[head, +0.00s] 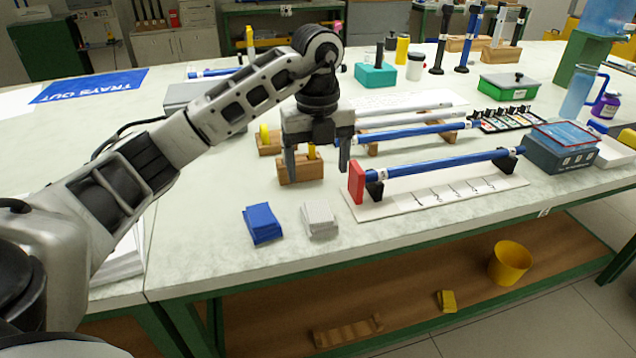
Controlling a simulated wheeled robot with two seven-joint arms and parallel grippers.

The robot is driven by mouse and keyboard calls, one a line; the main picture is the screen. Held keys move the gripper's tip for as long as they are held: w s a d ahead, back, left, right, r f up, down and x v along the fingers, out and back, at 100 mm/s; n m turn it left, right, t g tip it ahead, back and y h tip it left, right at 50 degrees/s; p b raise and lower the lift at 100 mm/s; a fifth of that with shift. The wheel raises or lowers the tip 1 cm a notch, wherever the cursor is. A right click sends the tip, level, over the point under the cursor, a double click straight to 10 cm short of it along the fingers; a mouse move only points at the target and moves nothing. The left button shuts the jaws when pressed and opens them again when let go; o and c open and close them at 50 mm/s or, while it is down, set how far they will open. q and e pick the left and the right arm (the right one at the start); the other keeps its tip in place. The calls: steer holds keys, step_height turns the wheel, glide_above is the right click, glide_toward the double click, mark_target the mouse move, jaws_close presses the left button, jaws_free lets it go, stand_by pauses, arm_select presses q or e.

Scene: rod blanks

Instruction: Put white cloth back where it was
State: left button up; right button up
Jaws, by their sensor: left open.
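A folded white cloth (319,219) lies flat on the near part of the table, just right of a folded blue cloth (262,223). The two cloths are apart. My left gripper (317,172) points down behind the cloths, with its fingers spread and no cloth between them. The fingers hang around or in front of a small wooden block (301,168) with a yellow piece in it; I cannot tell whether they touch it. My right gripper is not in view.
Right of the cloths, a blue rod (440,163) rests on supports over a white marked board (495,186), with a red end block (356,182). A blue-grey box (562,150) stands at its far end. The table's front edge is close below the cloths. A yellow bucket (510,262) is on the lower shelf.

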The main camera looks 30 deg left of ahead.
arm_select(q)
steer(key=s+d+f+m+g+h, duration=0.1)
steer(key=s+d+f+m+h, duration=0.15)
steer(key=d, duration=0.45)
steer(key=s+d+f+m+h, duration=0.1)
steer(key=d+h, duration=0.3)
steer(key=d, duration=0.3)
steer(key=s+d+f+m+g+h, duration=0.1)
steer(key=s+d+f+m+h, duration=0.1)
steer(key=d+h, duration=0.3)
steer(key=s+d+r+n+t+h, duration=0.3)
steer(key=s+d+r+h, duration=0.15)
steer(key=d+h, duration=0.4)
steer(key=w+a+f+n+t+y, duration=0.2)
steer(key=a+n+t+y, duration=0.25)
steer(key=n+t, duration=0.5)
steer(key=w+a+f+n+t+y, duration=0.1)
steer(key=a+f+n+t+y, duration=0.2)
steer(key=n+t+y, duration=0.6)
steer(key=s+a+f+n+g+y, duration=0.1)
steer(key=s+f+n+g, duration=0.3)
steer(key=f, duration=0.4)
steer(key=s+a+f+n+g+y, duration=0.2)
steer(key=s+f+n+g, duration=0.2)
steer(key=s+f, duration=0.3)
steer(key=shift+a+f+g, duration=0.35)
steer(key=shift+a+f, duration=0.05)
steer(key=shift+f, duration=0.15)
